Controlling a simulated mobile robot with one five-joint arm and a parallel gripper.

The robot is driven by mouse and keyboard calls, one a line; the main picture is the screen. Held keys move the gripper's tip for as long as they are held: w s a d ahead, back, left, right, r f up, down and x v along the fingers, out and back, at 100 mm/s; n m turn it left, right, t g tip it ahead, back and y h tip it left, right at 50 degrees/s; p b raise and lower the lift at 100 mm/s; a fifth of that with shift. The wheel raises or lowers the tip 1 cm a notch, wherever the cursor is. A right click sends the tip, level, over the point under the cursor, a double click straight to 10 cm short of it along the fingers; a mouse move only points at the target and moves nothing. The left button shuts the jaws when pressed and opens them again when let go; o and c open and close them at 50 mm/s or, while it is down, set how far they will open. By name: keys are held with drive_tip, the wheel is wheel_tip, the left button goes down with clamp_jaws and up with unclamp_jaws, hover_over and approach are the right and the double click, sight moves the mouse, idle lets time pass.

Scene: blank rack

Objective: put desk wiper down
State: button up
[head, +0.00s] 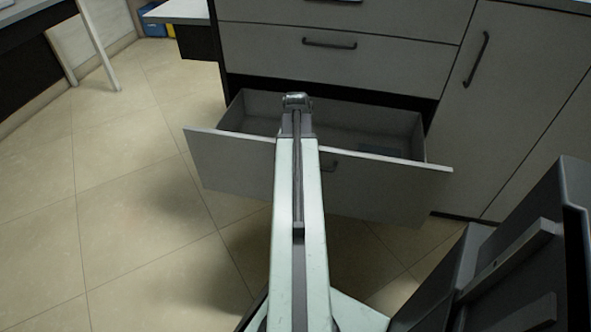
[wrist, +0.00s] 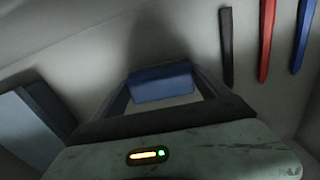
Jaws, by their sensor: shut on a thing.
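In the wrist view, a blue block, taken as the desk wiper (wrist: 163,82), sits between the two fingers of my gripper (wrist: 165,92). The gripper is shut on it. The wiper is close to a pale grey surface that looks like the drawer's inside; I cannot tell whether it touches. In the head view, my arm reaches over an open lower drawer (head: 243,118). The gripper and wiper are hidden there behind the arm.
In the wrist view, a black marker (wrist: 227,50), a red marker (wrist: 266,40) and a blue marker (wrist: 302,38) lie to the right. A blue-grey flat thing (wrist: 35,125) lies at the left. Cabinet fronts (head: 400,70) stand above the drawer. Floor at the left (head: 110,200) is clear.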

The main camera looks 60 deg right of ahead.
drive_tip(key=shift+r, duration=0.1)
drive_tip(key=shift+f+b, duration=0.45)
drive_tip(key=shift+f, duration=0.1)
drive_tip(key=o, duration=1)
drive_tip(key=shift+o, duration=0.2)
drive_tip(key=r+p, duration=0.8)
drive_tip(key=shift+a+r+p, duration=0.35)
drive_tip(key=shift+r+p, duration=0.05)
drive_tip(key=shift+f, duration=0.15)
